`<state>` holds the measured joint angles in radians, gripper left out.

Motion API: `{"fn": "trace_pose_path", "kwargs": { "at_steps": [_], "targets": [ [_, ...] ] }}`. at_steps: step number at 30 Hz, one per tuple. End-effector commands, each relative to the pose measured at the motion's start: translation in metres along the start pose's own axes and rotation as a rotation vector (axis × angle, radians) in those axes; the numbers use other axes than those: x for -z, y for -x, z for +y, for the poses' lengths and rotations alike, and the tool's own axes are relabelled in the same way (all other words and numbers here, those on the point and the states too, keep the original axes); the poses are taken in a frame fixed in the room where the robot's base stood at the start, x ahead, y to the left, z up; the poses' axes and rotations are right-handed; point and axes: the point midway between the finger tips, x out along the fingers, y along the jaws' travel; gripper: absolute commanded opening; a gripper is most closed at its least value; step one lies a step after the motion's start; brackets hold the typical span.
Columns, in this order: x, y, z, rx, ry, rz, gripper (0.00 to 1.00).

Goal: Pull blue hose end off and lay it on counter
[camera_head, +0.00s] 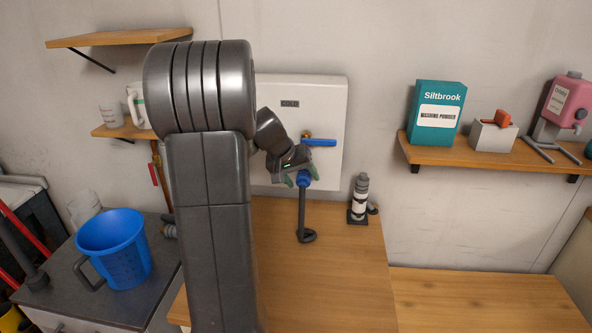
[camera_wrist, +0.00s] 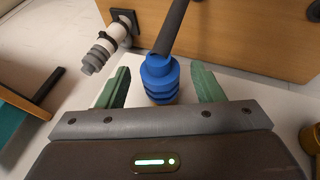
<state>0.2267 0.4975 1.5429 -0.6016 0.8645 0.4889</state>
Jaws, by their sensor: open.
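The blue hose end (camera_head: 304,179) sits below a brass tap with a blue lever (camera_head: 319,142) on the white panel marked COLD (camera_head: 330,110). A dark hose (camera_head: 301,212) hangs from it down to the wooden counter (camera_head: 350,255). My gripper (camera_head: 303,178) is open at the hose end. In the wrist view the blue hose end (camera_wrist: 159,80) stands between the two green fingers of my gripper (camera_wrist: 162,88), with a gap on each side. Whether the hose end is still on the tap's outlet is hidden by my gripper.
A grey and white fitting (camera_head: 359,198) stands on the counter right of the hose; it also shows in the wrist view (camera_wrist: 108,45). A blue jug (camera_head: 114,248) stands on the left cabinet. The right shelf (camera_head: 480,153) holds several items. The counter's front is clear.

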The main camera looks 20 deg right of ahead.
Motion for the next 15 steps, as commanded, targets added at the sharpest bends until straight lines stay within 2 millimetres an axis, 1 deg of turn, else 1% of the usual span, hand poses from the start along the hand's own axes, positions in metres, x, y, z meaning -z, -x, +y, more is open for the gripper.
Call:
{"fn": "trace_pose_path", "kwargs": {
  "at_steps": [8,9,11,15],
  "targets": [
    [-0.0002,-0.0024,-0.0002,0.0,0.0,0.0,0.61],
    [-0.0002,-0.0023,-0.0002,0.0,0.0,0.0,0.59],
    [-0.0002,-0.0022,-0.0002,0.0,0.0,0.0,0.47],
    [-0.0002,-0.0021,-0.0002,0.0,0.0,0.0,0.2]
  ]
}}
